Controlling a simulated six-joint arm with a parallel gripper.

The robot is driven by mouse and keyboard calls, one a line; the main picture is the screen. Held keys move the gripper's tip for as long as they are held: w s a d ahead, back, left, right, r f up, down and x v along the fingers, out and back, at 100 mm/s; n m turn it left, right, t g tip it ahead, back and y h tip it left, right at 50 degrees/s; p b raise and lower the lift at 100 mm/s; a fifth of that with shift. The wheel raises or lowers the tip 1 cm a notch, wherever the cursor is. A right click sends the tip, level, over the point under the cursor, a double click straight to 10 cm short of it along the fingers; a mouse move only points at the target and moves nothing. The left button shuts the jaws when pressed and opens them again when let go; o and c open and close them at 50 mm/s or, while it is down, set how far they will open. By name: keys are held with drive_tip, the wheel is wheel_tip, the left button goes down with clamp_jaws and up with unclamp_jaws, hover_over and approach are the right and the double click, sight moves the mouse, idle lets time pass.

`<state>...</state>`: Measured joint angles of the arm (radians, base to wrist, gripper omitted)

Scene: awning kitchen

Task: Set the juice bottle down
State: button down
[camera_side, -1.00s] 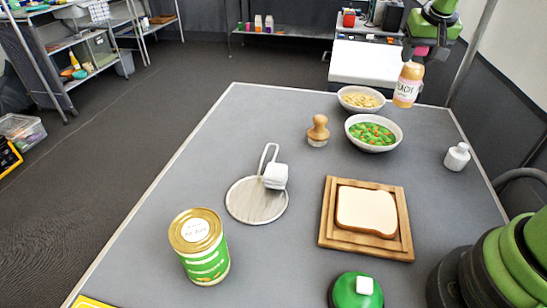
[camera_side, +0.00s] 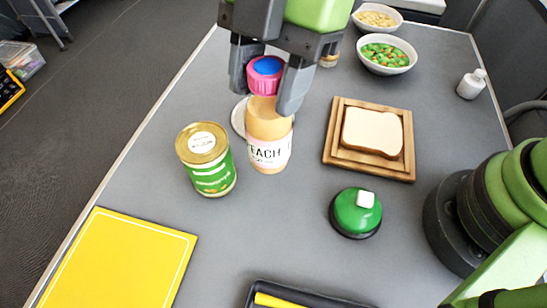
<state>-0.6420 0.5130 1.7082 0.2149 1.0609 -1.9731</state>
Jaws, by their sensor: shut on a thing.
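The juice bottle (camera_side: 268,135) has a pink cap with a blue top, a peach-coloured body and a label reading "PEACH". It is nearly upright in the side view, just right of the green can. My gripper (camera_side: 268,82) comes from above with a finger on each side of the cap and is shut on the bottle. I cannot tell whether the bottle's base touches the grey table (camera_side: 270,225) or hangs a little above it. The bottle and gripper hide most of the round grey board (camera_side: 238,117) behind them.
A green can (camera_side: 207,160) stands close left of the bottle. A wooden board with bread (camera_side: 372,130) and a green dome with a white knob (camera_side: 356,212) are to the right. A yellow mat (camera_side: 118,262) lies front left, a dark tray (camera_side: 300,296) at the front edge. Bowls (camera_side: 386,55) stand behind.

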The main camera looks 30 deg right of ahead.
drive_tip(key=s+a+n+g, duration=0.1)
drive_tip(key=s+a+n, duration=0.25)
drive_tip(key=s, duration=0.25)
wheel_tip(320, 180, down, 10)
drive_tip(key=h, duration=0.1)
drive_tip(key=shift+d+r, duration=0.15)
drive_tip(key=shift+d, duration=0.2)
drive_tip(key=shift+w, duration=0.1)
drive_tip(key=c, duration=0.6)
unclamp_jaws()
drive_tip(key=shift+o, duration=0.2)
